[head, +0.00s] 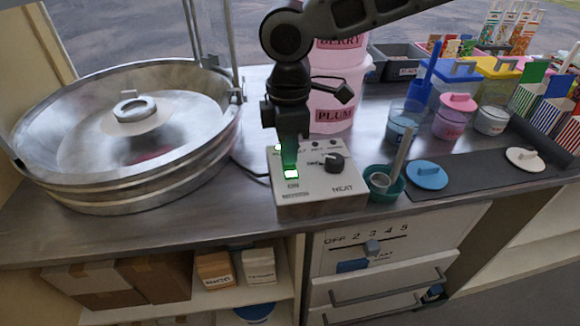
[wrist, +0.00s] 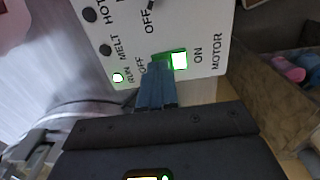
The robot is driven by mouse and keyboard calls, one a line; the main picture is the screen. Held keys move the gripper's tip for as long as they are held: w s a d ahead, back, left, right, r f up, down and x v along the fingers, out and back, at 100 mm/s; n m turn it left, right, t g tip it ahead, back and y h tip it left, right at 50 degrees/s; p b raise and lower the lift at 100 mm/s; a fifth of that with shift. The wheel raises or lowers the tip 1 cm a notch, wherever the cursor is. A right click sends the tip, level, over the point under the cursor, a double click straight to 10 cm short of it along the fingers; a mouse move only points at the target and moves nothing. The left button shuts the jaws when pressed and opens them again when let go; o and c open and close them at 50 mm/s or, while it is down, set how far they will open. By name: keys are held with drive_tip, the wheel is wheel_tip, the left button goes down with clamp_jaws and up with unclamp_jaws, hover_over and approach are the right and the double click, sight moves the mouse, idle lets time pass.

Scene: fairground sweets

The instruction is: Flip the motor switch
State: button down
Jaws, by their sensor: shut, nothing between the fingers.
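The motor switch (wrist: 179,60) is a green lit rocker on a pale control box (head: 320,193), with OFF and ON printed at its two ends and MOTOR beside it. In the wrist view its ON end glows bright. It also shows lit in the head view (head: 291,174). My gripper (wrist: 157,75) is shut and empty, its fingertips at the OFF end of the switch; I cannot tell if they touch it. In the head view my gripper (head: 289,160) points down over the box and hides part of the switch. The RUN lamp (wrist: 118,77) is lit green.
A large metal floss bowl (head: 60,150) stands left of the box. A black knob (head: 333,162) is on the box top. A teal cup with a scoop (head: 384,185) stands close right. Pink tubs (head: 335,95) stand behind. Lidded jars and a dark mat (head: 465,178) lie farther right.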

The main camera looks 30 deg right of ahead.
drive_tip(key=shift+f, duration=0.35)
wheel_tip(320, 180, up, 7)
drive_tip(key=p, duration=0.7)
idle(0.4)
idle(0.4)
